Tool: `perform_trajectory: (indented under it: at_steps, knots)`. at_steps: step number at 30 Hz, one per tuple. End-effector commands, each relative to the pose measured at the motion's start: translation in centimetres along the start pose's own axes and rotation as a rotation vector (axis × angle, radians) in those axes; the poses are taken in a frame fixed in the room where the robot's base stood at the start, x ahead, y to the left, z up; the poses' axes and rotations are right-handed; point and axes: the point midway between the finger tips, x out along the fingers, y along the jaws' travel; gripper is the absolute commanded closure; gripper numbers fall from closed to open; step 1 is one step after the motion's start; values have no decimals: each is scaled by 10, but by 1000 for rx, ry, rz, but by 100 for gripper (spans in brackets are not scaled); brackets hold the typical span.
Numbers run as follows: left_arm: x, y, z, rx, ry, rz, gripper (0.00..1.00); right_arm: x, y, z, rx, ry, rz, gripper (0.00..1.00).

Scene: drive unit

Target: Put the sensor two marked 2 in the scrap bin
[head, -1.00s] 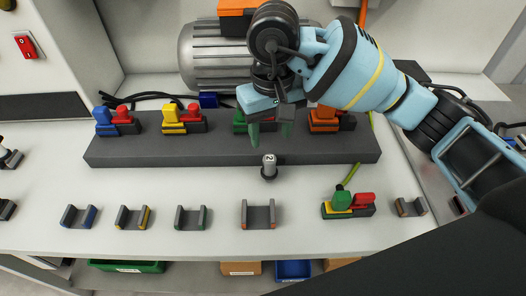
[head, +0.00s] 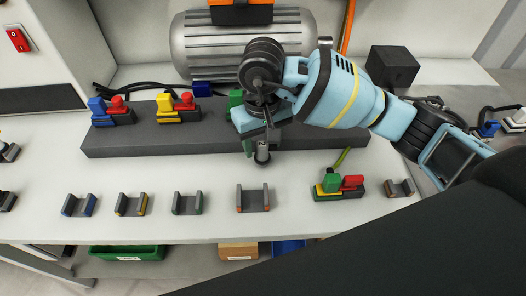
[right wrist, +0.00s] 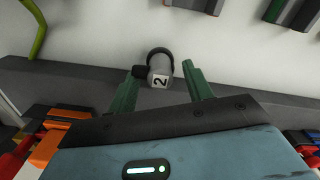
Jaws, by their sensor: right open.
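The sensor marked 2 (head: 262,153) is a small grey cylinder with a dark base and a white label. It stands upright at the front edge of the long dark block. In the right wrist view, the sensor (right wrist: 160,72) shows its "2" label between two green fingers. My right gripper (head: 256,146) is open; in the right wrist view, its fingers (right wrist: 161,88) lie on either side of the sensor with gaps. My left gripper is not in view. I cannot identify a scrap bin for certain.
The dark block (head: 150,147) carries coloured connectors, including blue-red and yellow-red pairs. Several U-shaped holders (head: 187,203) and a green-red connector (head: 338,188) stand in front. A green bin (head: 127,253) sits below the bench. A motor (head: 200,45) and black box (head: 392,67) stand behind.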

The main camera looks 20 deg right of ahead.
Motion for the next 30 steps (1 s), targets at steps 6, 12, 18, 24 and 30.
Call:
perform_trajectory:
  at_steps: [6, 12, 18, 24, 30]
  knots:
    - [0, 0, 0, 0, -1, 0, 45, 10, 0, 0, 0, -1, 0, 49]
    - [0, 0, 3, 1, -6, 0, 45, 10, 0, 0, 0, -1, 0, 57]
    - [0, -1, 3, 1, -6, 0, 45, 9, 0, 0, 0, -1, 0, 83]
    - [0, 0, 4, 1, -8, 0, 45, 9, 0, 0, 0, 0, 0, 99]
    - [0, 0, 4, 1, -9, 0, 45, 8, 0, 0, 0, 0, 0, 99]
